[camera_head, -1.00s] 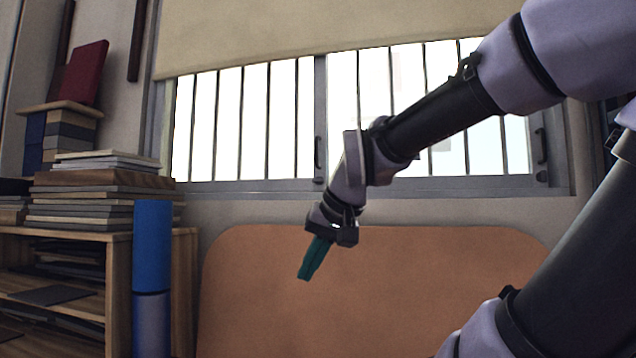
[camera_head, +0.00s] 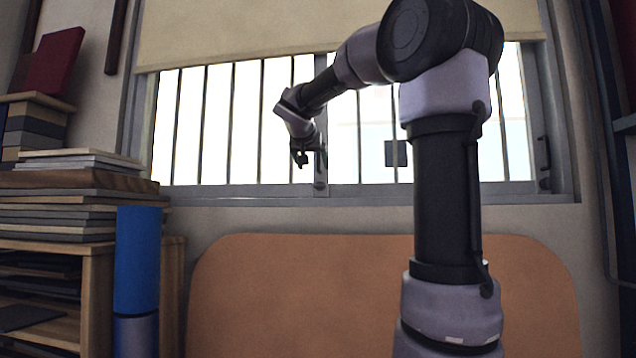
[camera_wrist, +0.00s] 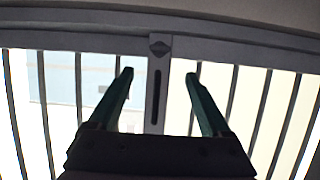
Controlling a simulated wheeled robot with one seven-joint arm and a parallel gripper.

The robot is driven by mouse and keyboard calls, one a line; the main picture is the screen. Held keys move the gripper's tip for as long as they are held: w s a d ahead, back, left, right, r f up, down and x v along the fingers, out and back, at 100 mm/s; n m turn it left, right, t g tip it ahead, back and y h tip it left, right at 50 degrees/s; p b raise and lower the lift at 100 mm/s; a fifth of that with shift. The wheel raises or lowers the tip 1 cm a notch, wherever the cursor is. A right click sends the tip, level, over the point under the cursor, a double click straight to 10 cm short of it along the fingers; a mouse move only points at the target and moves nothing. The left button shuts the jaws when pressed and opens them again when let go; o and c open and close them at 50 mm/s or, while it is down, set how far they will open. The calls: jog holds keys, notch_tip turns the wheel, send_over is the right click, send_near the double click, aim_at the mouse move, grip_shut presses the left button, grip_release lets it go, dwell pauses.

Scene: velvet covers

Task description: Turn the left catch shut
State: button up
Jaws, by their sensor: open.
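The left catch (camera_head: 320,184) is a small grey piece low on the window's middle post, below a dark upright pull handle. In the wrist view the catch (camera_wrist: 160,47) looks like a dark diamond, with the dark slot-like handle (camera_wrist: 156,98) below it in the picture. I cannot tell from its shape whether it is turned shut. My gripper (camera_head: 301,160) is in front of the window, just left of the middle post. In the wrist view my gripper (camera_wrist: 160,74) is open and empty, its teal fingers either side of the post, apart from the catch.
A second catch (camera_head: 545,184) is on the right window post under another handle. Vertical bars stand behind the glass. A beige blind (camera_head: 250,35) hangs above. An orange-brown panel (camera_head: 300,290) leans below. Shelves with stacked boards and a blue cylinder (camera_head: 138,260) stand left.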

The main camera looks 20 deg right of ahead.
aim_at(319, 184)
jog(key=x, duration=1)
jog(key=shift+w+d, duration=0.2)
jog(key=shift+f, duration=0.1)
grip_shut()
